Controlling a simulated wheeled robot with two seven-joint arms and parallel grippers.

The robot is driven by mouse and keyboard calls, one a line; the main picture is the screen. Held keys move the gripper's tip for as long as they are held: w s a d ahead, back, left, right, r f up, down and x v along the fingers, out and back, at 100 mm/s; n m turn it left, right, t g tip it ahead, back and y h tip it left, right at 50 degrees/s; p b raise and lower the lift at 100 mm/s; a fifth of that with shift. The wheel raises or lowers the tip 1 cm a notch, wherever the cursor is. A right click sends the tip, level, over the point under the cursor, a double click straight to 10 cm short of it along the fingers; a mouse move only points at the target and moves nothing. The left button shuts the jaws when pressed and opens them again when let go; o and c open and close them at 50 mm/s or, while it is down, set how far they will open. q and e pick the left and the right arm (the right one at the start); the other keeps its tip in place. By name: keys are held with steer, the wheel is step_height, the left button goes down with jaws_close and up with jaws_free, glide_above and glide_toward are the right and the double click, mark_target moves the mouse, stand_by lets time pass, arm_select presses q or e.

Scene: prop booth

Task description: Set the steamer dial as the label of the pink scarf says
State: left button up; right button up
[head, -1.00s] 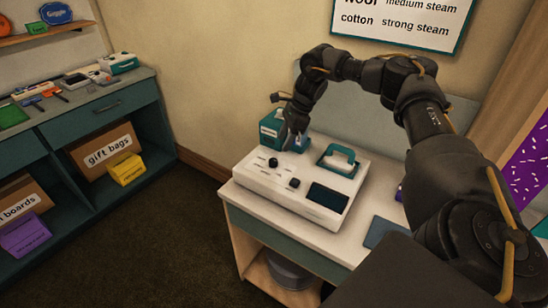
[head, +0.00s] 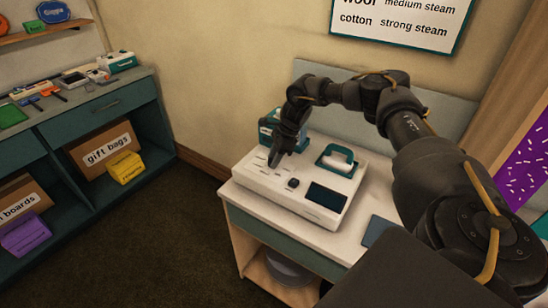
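The white steamer unit (head: 335,222) sits on the small table, with a dark panel at its front right and a steamer head in a teal cradle (head: 338,160) at its back right. One black dial (head: 293,183) shows clear on its top. My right gripper (head: 275,163) points down over the top's left part, where it hides another dark knob; I cannot tell whether it touches it or whether its fingers are open. A wall sign (head: 400,22) reads "medium steam" beside a partly cut-off word and "cotton strong steam". The pink scarf and its label are not in view. My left gripper is not in view.
A teal box (head: 268,133) stands behind the steamer, close to my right gripper. A dark blue flat item (head: 377,230) lies to its right. A teal shelf unit (head: 95,106) with boxes stands at the left. Bare floor lies between.

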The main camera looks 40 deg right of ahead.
steer(key=c, duration=0.6)
steer(key=shift+o, duration=0.2)
steer(key=m+t+p, duration=0.1)
steer(key=m+p, duration=0.1)
steer(key=m, duration=0.1)
steer(key=shift+s+r+m+h, duration=0.1)
steer(key=shift+s+m+h, duration=0.05)
steer(key=shift+m+h, duration=0.25)
steer(key=m+p, duration=0.1)
steer(key=m, duration=0.1)
steer(key=m+t+h+p, duration=0.1)
steer(key=m, duration=0.1)
steer(key=m+h+p, duration=0.1)
steer(key=m, duration=0.1)
steer(key=shift+a, duration=0.25)
steer(key=m+h+p, duration=0.1)
steer(key=m, duration=0.2)
steer(key=m+h+p, duration=0.1)
steer(key=m+p, duration=0.1)
steer(key=shift+a+r+m, duration=0.15)
steer(key=shift+r+m, duration=0.05)
steer(key=shift+m, duration=0.2)
steer(key=shift+f+m+g+h+p, duration=0.15)
steer(key=shift+m+h+p, duration=0.35)
steer(key=shift+m+p, duration=0.5)
steer(key=shift+m+g+h+p, duration=0.15)
steer(key=shift+m+h+p, duration=0.35)
steer(key=shift+m+p, duration=0.45)
steer(key=shift+m, duration=0.35)
